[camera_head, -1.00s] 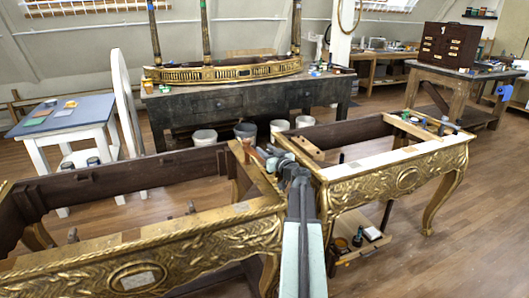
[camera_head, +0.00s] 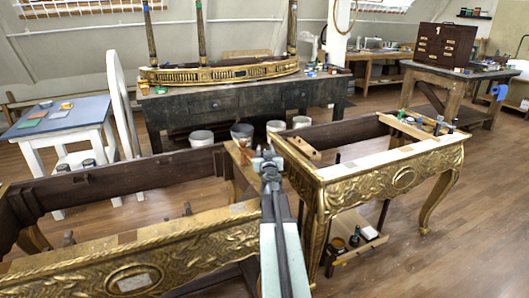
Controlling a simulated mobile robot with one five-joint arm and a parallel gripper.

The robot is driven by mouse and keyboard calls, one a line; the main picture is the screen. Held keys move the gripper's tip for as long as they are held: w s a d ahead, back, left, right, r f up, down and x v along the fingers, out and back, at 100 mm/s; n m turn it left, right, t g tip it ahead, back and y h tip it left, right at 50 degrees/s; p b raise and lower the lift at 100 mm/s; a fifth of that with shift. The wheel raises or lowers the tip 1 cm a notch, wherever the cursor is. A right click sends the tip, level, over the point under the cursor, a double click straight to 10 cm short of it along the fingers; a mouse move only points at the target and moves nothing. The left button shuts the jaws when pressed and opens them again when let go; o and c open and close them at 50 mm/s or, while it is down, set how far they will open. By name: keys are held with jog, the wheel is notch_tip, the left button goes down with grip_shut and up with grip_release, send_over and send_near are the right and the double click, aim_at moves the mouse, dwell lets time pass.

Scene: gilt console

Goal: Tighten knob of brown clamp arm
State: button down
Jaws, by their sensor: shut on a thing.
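My gripper (camera_head: 266,160) is at the gap between the two gilt console sections, at the end of my pale green arm. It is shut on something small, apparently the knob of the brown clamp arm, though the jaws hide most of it. A brown wooden piece (camera_head: 239,157), likely the clamp arm, lies along the right end of the left section, just left of my gripper. Small reddish and pale parts show around the jaw tips. How far the knob is turned cannot be seen.
The left gilt section (camera_head: 185,232) and right gilt section (camera_head: 345,196) flank my arm closely. Clamps and small tools (camera_head: 436,124) sit on the right section's far end. A dark workbench (camera_head: 215,102) stands behind, with buckets (camera_head: 242,132) underneath. Open wooden floor lies at right.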

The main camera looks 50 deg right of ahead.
jog(key=shift+w+a, duration=0.1)
jog(key=c, duration=0.9)
grip_release()
jog(key=v, duration=0.8)
